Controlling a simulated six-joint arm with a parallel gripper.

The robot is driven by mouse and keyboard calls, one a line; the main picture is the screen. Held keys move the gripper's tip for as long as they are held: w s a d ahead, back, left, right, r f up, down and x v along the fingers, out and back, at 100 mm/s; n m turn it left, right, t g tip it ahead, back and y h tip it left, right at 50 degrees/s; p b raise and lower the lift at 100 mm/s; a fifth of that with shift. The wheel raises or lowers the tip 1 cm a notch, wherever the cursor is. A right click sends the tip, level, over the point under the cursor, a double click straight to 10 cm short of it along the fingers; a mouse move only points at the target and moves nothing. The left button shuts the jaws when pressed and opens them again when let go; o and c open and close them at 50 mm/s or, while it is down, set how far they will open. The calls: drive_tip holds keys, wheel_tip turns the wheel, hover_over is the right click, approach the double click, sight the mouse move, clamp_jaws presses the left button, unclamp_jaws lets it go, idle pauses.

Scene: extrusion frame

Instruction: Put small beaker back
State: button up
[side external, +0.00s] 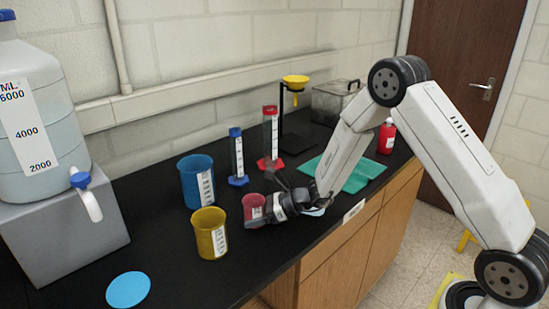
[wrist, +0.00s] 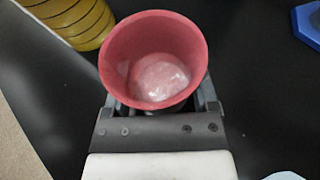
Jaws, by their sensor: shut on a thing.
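The small beaker is the red one (side external: 253,207), with a white label on its side. In the wrist view the red beaker (wrist: 154,60) shows from above, with a pale, shiny patch at its bottom. My gripper (side external: 254,217) is shut on it, with one finger on each side in the wrist view (wrist: 155,98). The beaker looks upright, at or just above the black bench; I cannot tell whether it touches. The yellow beaker (side external: 210,233) stands to its left and nearer the camera. The larger blue beaker (side external: 196,182) stands behind and to the left.
Blue (side external: 237,158) and red (side external: 270,138) graduated cylinders stand behind. A yellow funnel (side external: 295,82) on a stand, a green mat (side external: 362,174) and a red bottle (side external: 387,137) are farther right. A blue disc (side external: 128,289) lies front left, near the large jug (side external: 38,120). Bare bench surrounds the disc.

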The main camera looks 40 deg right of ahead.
drive_tip(key=shift+f, duration=0.15)
drive_tip(key=o, duration=1.3)
drive_tip(key=shift+c, duration=0.2)
drive_tip(key=shift+r, duration=0.2)
drive_tip(key=v, duration=1.2)
drive_tip(key=shift+f, duration=0.1)
drive_tip(key=shift+s+a, duration=0.1)
